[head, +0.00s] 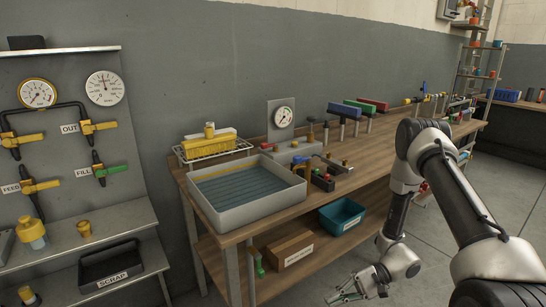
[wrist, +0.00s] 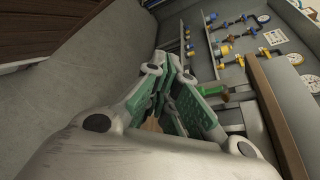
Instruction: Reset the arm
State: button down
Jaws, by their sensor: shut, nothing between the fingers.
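My arm (head: 437,160) comes in from the right edge of the head view and bends down beside the front of the workbench. My gripper (head: 345,295) hangs low over the floor, near the bottom edge of the picture, below the level of the bench top. In the wrist view the fingers of my gripper (wrist: 172,75) are together with green pads, and nothing is held.
The workbench (head: 232,232) carries a grey water tray (head: 249,212) and a gauge stand (head: 281,117). A teal bin (head: 342,215) and a cardboard box (head: 287,248) sit on its lower shelf. A valve panel (head: 62,135) stands left. Floor at right is clear.

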jog(key=s+d+r+n+h, duration=0.1)
jog(key=s+d+r+h, duration=0.1)
jog(key=d+r+h, duration=0.45)
jog(key=s+d+r+n+h, duration=0.15)
jog(key=d+r, duration=0.25)
jog(key=r, duration=0.6)
jog(key=s+d+r+n+h, duration=0.1)
jog(key=s+d+r+h, duration=0.2)
jog(key=d+r, duration=0.45)
jog(key=s+r+t+h, duration=0.1)
jog(key=r+t, duration=0.2)
jog(key=r, duration=0.2)
jog(key=s+r+n+t+h, duration=0.1)
jog(key=s+r+t, duration=0.1)
jog(key=r, duration=0.4)
jog(key=s+d+r+n+t+h, duration=0.1)
jog(key=s+r+t, duration=0.1)
jog(key=r, duration=0.4)
jog(key=shift+t, duration=0.9)
